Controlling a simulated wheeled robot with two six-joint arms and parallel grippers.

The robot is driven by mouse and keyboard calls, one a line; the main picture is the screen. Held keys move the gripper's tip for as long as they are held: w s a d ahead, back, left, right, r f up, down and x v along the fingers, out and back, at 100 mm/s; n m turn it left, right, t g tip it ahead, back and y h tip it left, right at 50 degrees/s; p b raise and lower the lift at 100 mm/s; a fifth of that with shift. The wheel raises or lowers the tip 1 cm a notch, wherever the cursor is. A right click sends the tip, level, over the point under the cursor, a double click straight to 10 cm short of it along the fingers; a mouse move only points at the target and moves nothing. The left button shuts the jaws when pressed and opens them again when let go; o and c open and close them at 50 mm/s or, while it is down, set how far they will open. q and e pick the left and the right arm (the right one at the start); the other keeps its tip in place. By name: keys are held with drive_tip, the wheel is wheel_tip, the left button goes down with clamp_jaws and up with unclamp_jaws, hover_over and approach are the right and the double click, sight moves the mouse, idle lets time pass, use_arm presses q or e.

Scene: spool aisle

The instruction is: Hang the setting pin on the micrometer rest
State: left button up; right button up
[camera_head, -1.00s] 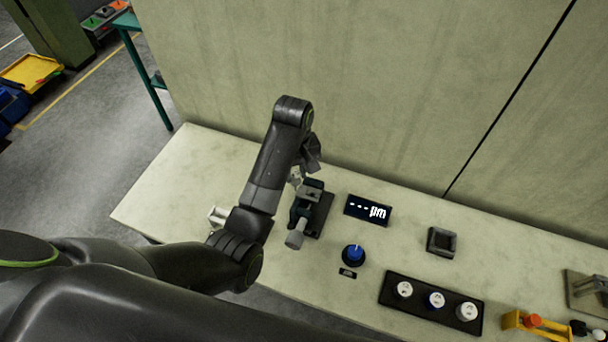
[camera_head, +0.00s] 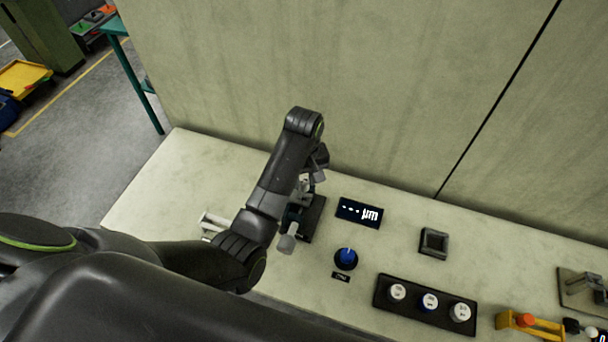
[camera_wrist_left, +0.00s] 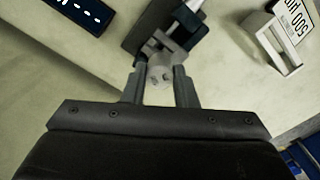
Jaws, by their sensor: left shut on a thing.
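My left gripper (camera_wrist_left: 159,75) is shut on a small pale round piece (camera_wrist_left: 160,77), which I take to be the setting pin; its shape is mostly hidden between the fingers. The micrometer rest (camera_wrist_left: 149,22), a dark base with a grey and dark blue holder, lies just beyond the fingertips. It also shows in the head view (camera_head: 314,222), with a grey knob at its near end, partly behind my left arm. In the head view my left gripper (camera_head: 305,186) is over the rest's far end. I cannot tell whether the pin touches the rest. My right gripper is not in view.
A dark display (camera_head: 359,212) stands right of the rest, and a blue knob (camera_head: 346,257) nearer. A black tray (camera_head: 412,311) holds white-topped pieces. A white holder with a 500 label (camera_wrist_left: 268,45) stands left of the rest in the head view. The wall bounds the bench behind.

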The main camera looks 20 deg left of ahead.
sight(304, 189)
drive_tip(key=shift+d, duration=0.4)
